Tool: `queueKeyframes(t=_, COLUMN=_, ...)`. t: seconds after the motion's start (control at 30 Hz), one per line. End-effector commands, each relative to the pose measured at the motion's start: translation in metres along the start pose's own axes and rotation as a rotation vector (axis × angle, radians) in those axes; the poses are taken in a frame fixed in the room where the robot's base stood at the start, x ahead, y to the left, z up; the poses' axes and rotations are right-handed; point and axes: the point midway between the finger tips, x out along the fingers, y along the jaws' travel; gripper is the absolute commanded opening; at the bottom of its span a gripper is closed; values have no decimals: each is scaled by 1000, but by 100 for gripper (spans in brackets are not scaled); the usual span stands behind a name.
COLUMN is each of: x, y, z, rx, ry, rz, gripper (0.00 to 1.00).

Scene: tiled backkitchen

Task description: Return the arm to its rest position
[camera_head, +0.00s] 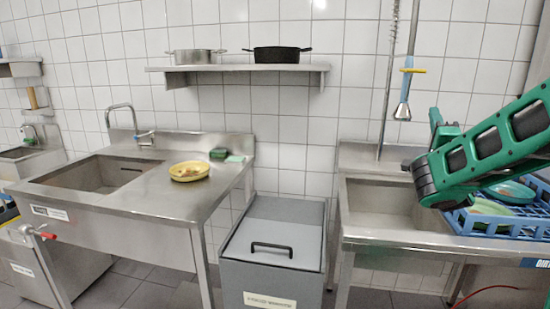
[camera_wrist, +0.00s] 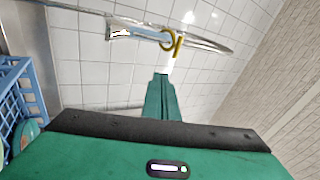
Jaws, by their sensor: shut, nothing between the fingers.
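My green and black arm (camera_head: 480,150) reaches in from the right edge in the head view. It is bent in front of the right sink and the blue rack. My gripper (camera_wrist: 162,80) shows in the wrist view as a narrow green shape beyond the dark wrist edge. It is shut and empty, pointing toward the tiled wall and the spray hose.
A hanging spray tap (camera_head: 402,110) is left of my arm; its yellow ring (camera_wrist: 172,42) shows in the wrist view. A blue rack (camera_head: 490,226) with dishes lies below my arm. A yellow plate (camera_head: 175,176) with food rests on the left counter. A grey bin (camera_head: 272,235) stands between counters.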

Motion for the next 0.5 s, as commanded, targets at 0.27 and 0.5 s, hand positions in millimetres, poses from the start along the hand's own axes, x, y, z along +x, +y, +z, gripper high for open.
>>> queueKeyframes(t=0.27, x=-45, y=61, z=-71, rx=-398, ry=166, rz=428, gripper=0)
queueKeyframes(t=0.5, x=-127, y=104, z=-119, rx=-677, ry=124, rz=874, gripper=0)
